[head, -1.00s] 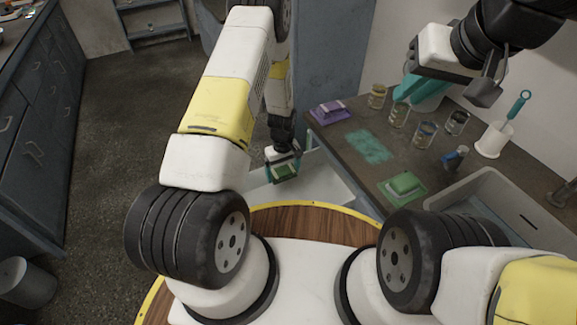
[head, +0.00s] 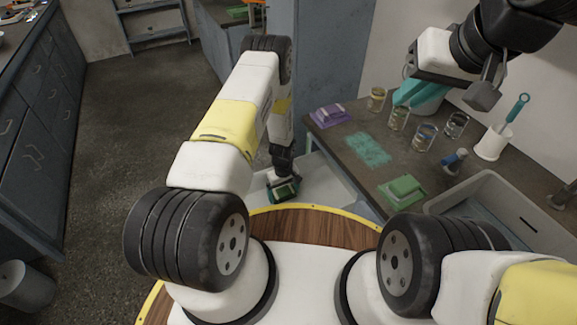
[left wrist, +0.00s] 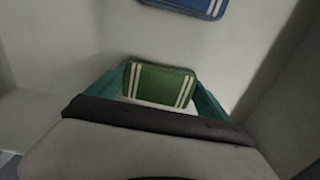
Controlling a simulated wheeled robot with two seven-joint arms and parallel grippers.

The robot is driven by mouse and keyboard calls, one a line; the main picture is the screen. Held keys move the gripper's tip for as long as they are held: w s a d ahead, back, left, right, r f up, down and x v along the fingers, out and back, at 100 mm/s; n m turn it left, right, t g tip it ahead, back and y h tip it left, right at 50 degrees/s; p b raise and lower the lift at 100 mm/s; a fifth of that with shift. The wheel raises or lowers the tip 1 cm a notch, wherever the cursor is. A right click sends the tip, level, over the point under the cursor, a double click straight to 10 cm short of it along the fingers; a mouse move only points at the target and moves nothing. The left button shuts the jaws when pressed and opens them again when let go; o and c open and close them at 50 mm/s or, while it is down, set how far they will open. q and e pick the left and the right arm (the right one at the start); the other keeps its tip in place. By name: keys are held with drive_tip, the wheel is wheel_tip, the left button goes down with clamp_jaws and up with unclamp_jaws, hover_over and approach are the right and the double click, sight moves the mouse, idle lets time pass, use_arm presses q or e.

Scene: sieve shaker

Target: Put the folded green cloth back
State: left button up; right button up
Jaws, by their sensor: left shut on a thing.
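The folded green cloth (left wrist: 160,84) with white stripes is between the teal fingers of my left gripper (left wrist: 158,92) in the left wrist view. My left gripper (head: 283,190) is shut on it, inside or just over a white bin (head: 335,185) beside the counter. Only a small part of the cloth (head: 286,193) shows in the head view. I cannot tell whether the cloth touches the bin's floor. My right gripper (head: 418,92) hangs over the back of the counter, its teal fingers partly overlapping a white container; its opening is unclear.
A folded blue striped cloth (left wrist: 187,5) lies in the bin beyond the green one. The counter (head: 345,140) holds a purple block (head: 330,114), a green block (head: 403,190), a teal patch (head: 368,149), several glass jars (head: 424,137) and a white brush holder (head: 491,143). A grey sink (head: 480,185) is at right.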

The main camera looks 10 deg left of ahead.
use_arm(q)
drive_tip(key=shift+f, duration=0.1)
drive_tip(key=o, duration=1)
drive_tip(key=shift+o, duration=0.2)
